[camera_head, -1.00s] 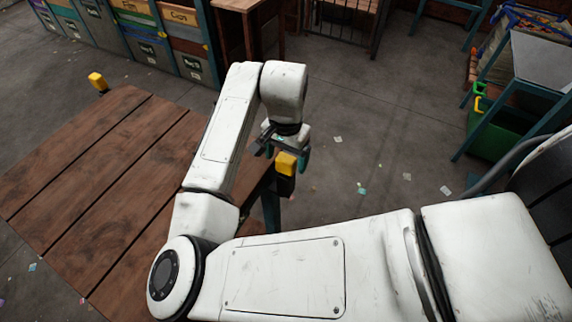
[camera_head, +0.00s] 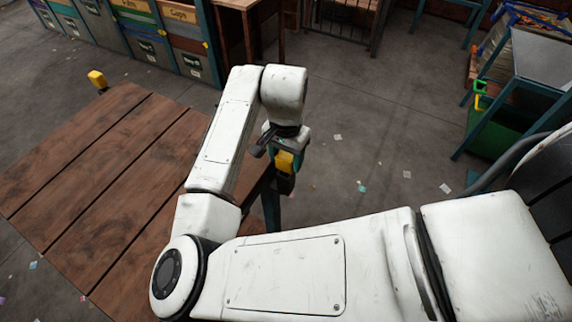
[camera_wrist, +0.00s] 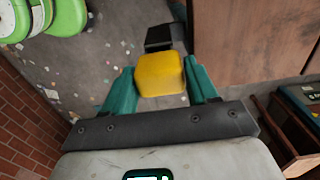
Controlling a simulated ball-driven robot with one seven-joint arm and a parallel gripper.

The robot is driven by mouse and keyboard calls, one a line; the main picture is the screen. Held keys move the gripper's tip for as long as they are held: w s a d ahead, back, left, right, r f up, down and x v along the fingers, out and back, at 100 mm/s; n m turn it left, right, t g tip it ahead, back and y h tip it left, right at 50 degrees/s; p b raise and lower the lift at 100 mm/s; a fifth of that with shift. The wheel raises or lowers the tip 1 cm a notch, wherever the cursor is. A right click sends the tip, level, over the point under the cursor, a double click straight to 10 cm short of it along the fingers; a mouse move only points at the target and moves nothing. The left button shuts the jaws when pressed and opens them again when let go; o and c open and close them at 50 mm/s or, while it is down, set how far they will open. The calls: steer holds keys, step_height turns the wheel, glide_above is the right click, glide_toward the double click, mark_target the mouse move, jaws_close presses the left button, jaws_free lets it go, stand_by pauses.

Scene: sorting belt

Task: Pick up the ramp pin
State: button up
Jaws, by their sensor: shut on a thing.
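The ramp pin, a yellow block (camera_head: 285,161) with a dark lower part, is at the right edge of the wooden table in the head view. In the wrist view the yellow block (camera_wrist: 159,73) sits between the two teal fingers, with a black part beyond it. My gripper (camera_head: 286,158) points down and is shut on the yellow block; it also shows in the wrist view (camera_wrist: 160,92). I cannot tell whether the pin is still seated in its mount, because its lower end is partly hidden.
The brown plank table (camera_head: 95,185) fills the left. A second yellow pin (camera_head: 97,79) stands at its far corner. Labelled bins (camera_head: 190,66) line the back left. A blue-framed stand (camera_head: 520,85) with a green bin is at right. Open floor (camera_head: 370,120) lies between.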

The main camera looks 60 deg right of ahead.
steer(key=shift+r, duration=0.1)
steer(key=shift+c, duration=0.5)
steer(key=shift+r, duration=0.15)
step_height(320, 180, up, 18)
steer(key=shift+f+b, duration=0.2)
steer(key=shift+b, duration=0.1)
step_height(320, 180, up, 12)
steer(key=p, duration=0.5)
steer(key=shift+p, duration=0.35)
stand_by(0.4)
stand_by(0.4)
